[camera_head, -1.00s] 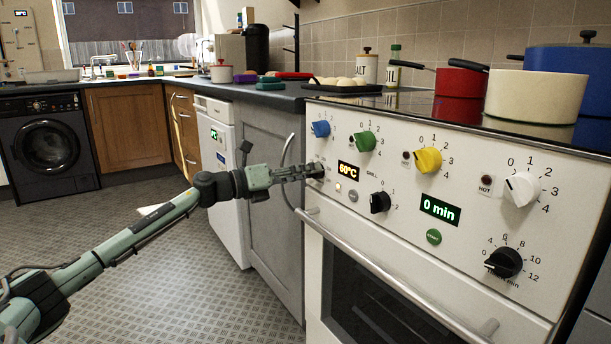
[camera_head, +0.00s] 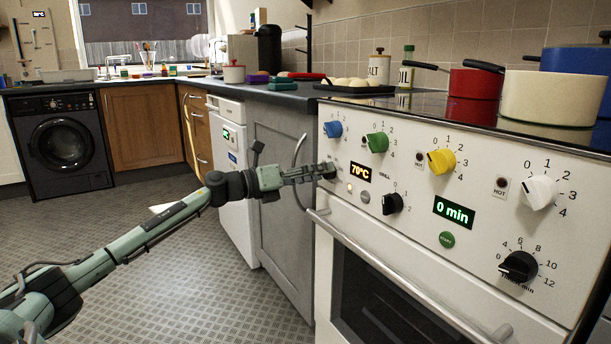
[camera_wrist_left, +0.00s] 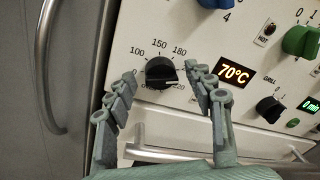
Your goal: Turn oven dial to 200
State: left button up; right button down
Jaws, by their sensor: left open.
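The oven dial (camera_wrist_left: 161,74) is a black knob on the white panel, with a printed scale around it showing 100, 150, 180 and 220; some numbers are hidden. My left gripper (camera_wrist_left: 159,77) is open, with one finger on each side of the dial. I cannot tell whether the fingers touch it. The orange display (camera_wrist_left: 235,73) beside the dial reads 70°C. In the head view, my left gripper (camera_head: 328,171) reaches the left end of the oven panel (camera_head: 420,205) and mostly hides the dial. My right gripper is not in view.
A black grill knob (camera_head: 392,203), hob knobs such as the green one (camera_head: 377,142), and a timer display (camera_head: 454,211) share the panel. The oven door handle (camera_head: 400,275) runs below. Pots, including a red one (camera_head: 473,84), stand on the hob. Floor left of the oven is free.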

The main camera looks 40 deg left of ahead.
pick_arm(q)
jog(key=v, duration=1.2)
jog(key=shift+f, duration=0.1)
dwell(0.4)
